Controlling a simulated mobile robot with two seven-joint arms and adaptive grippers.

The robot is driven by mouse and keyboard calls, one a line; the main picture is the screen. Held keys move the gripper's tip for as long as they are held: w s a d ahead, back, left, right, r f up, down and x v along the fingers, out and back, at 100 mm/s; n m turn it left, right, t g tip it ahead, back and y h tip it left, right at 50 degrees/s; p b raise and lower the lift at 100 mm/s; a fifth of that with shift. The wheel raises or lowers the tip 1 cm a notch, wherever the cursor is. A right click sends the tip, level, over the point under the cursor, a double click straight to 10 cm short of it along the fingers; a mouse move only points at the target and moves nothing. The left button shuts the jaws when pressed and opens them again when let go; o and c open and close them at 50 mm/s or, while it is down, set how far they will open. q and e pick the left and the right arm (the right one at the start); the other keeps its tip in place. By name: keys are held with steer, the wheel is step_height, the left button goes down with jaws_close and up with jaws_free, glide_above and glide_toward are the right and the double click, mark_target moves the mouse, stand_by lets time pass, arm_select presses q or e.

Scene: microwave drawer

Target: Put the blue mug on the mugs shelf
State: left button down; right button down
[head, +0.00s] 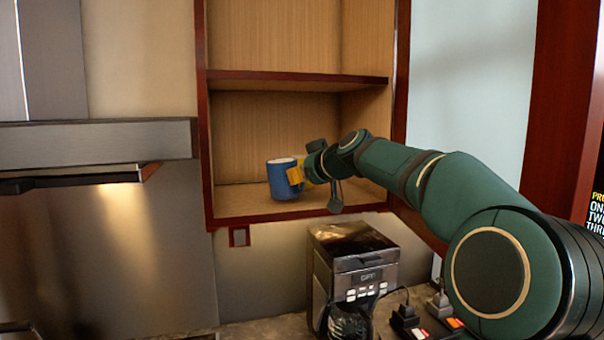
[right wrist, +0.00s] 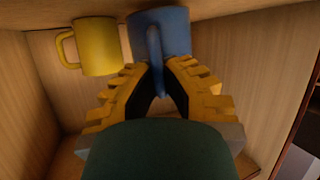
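The blue mug (head: 283,180) is upright inside the lower compartment of the wooden cabinet, at or just above the shelf floor (head: 240,203); I cannot tell whether it touches. My right gripper (head: 297,175) reaches in from the right with its yellow fingers at the mug's handle side. In the right wrist view the fingers (right wrist: 157,68) close in on both sides of the blue handle (right wrist: 155,45), and they look shut on it. A yellow mug (right wrist: 97,46) stands beside the blue mug in that view. It is mostly hidden behind my gripper in the head view. My left gripper is out of view.
A shelf board (head: 290,78) bounds the compartment above, and the red-brown side frame (head: 400,100) stands close to my right arm. A coffee maker (head: 352,270) stands on the counter below. The compartment's left part is clear. A range hood (head: 95,140) is to the left.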

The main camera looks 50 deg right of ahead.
steer(key=shift+f, duration=0.25)
stand_by(0.3)
steer(key=c, duration=1.1)
jaws_free()
steer(key=shift+o, duration=0.2)
steer(key=v, duration=1.2)
steer(key=shift+a+f, duration=0.1)
steer(key=shift+f, duration=0.05)
